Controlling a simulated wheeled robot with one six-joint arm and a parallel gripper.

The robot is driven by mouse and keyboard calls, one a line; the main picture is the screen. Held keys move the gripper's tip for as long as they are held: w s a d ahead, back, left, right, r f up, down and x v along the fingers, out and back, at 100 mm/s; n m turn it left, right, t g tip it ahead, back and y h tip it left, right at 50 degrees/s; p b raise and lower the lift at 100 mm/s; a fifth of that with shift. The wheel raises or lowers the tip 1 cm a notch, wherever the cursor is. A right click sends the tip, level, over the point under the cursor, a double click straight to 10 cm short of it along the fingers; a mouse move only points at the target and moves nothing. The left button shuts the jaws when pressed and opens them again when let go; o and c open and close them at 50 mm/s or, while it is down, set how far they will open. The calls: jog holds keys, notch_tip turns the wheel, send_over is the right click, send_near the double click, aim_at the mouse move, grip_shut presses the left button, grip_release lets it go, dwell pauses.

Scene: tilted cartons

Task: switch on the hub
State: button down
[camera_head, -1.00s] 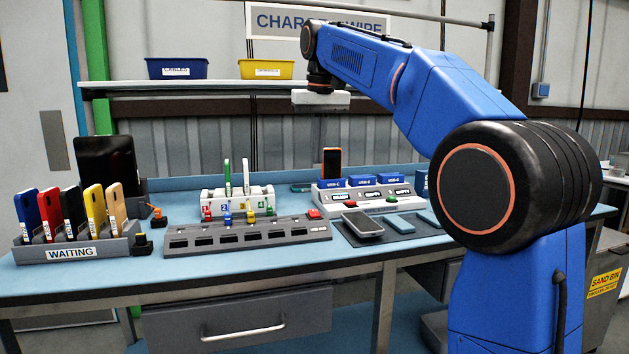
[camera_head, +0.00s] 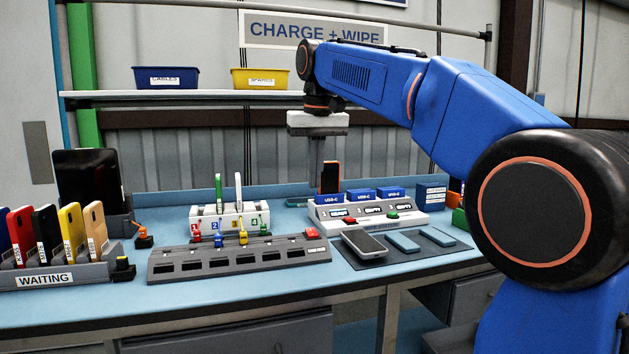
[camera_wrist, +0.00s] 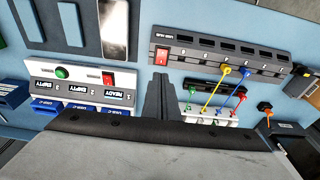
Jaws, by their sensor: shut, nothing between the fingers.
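The hub (camera_head: 190,267) is a long dark grey strip with a row of slots, lying on the blue bench; the wrist view also shows it (camera_wrist: 205,42). Its red rocker switch (camera_head: 311,232) sits at its right end; in the wrist view the switch (camera_wrist: 162,57) is just beyond my fingertips. I cannot tell which way the rocker is set. My gripper (camera_head: 316,188) is shut and empty, pointing down above the bench behind the hub. In the wrist view my shut fingers (camera_wrist: 163,80) appear close below the switch, apart in height as far as I can tell.
A white charging station (camera_head: 375,215) with red and green buttons stands right of the hub. A white block (camera_head: 230,217) holds two upright items behind it, with coloured plugs in front. Phones lie on a dark mat (camera_head: 430,236) at right. A waiting rack (camera_head: 90,272) stands left.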

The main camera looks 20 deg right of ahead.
aim_at(312, 230)
jog(key=f, duration=0.3)
jog(key=w+f, duration=0.1)
jog(key=f, duration=0.7)
jog(key=shift+w, duration=0.4)
jog(key=shift+f, duration=0.2)
